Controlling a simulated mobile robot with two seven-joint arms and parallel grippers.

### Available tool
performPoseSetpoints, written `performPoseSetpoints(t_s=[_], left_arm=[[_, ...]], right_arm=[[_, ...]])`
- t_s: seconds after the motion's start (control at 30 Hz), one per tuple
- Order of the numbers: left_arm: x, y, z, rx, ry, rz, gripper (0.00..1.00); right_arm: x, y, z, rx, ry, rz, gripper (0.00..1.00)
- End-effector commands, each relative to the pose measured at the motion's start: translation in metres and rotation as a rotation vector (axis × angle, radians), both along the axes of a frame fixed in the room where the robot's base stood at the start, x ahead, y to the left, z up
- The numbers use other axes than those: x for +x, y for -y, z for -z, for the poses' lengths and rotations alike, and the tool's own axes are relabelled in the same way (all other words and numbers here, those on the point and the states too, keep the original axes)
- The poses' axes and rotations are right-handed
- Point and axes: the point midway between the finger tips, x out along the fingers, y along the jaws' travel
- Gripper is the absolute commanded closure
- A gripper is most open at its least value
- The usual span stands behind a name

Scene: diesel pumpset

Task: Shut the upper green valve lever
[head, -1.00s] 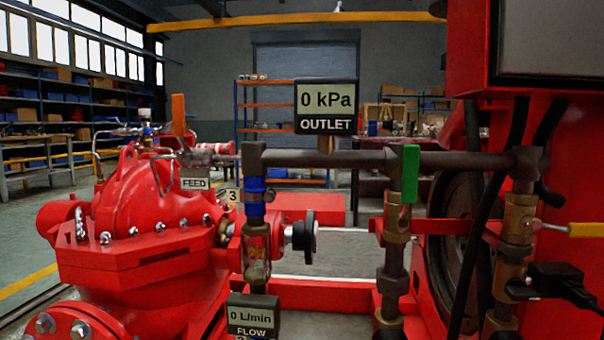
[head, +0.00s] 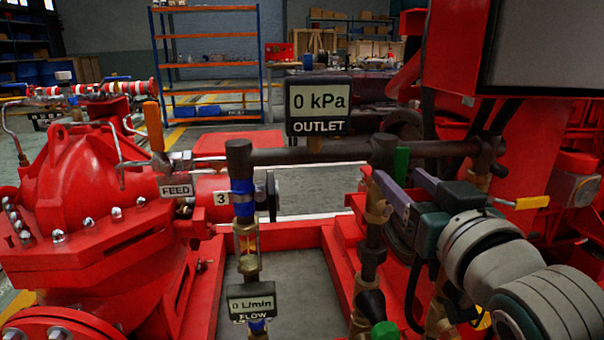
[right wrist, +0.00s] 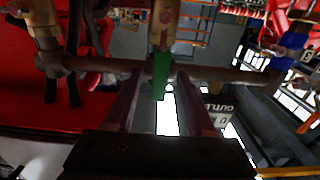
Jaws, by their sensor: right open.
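The upper green valve lever (head: 401,162) hangs upright by the horizontal pipe, partly hidden behind my right gripper in the head view. In the right wrist view the green lever (right wrist: 160,78) lies in the gap between my two fingers. My right gripper (head: 397,176) is open, with one finger to each side of the lever. In the right wrist view the gripper (right wrist: 159,90) shows no clear contact with the lever. A second green handle (head: 385,330) shows low at the bottom edge. My left gripper is not in view.
The dark pipe (head: 310,154) runs level behind my fingers. The outlet display (head: 319,104) reads 0 kPa and the flow display (head: 251,302) reads 0 L/min. An orange lever (head: 153,126) stands upright at left; a yellow lever (head: 532,202) lies at right. Red machinery crowds both sides.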

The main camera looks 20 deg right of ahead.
Motion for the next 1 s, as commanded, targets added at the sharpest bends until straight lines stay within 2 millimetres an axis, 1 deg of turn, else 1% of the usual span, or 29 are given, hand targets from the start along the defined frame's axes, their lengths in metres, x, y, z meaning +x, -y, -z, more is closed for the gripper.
performPoseSetpoints(t_s=[0.03, 0.1, 0.2, 0.47, 0.5, 0.9, 1.0], left_arm=[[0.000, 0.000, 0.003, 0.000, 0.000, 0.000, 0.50], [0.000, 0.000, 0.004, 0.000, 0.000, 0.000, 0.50], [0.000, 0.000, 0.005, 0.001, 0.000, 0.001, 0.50], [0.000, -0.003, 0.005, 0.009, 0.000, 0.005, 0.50], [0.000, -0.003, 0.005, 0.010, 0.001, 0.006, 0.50], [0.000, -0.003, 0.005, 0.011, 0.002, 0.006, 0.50], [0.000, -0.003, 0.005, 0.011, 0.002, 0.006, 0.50]], right_arm=[[0.007, 0.002, 0.001, -0.001, 0.001, 0.000, 0.45], [0.014, 0.003, 0.001, -0.001, 0.000, 0.000, 0.45], [0.019, 0.005, 0.001, -0.002, -0.001, 0.000, 0.45], [0.021, 0.005, 0.000, -0.001, -0.002, 0.000, 0.45], [0.021, 0.005, 0.000, -0.001, -0.002, 0.000, 0.46], [0.021, 0.005, 0.000, -0.001, -0.002, 0.000, 0.91], [0.021, 0.005, 0.000, -0.001, -0.002, 0.000, 1.00]])
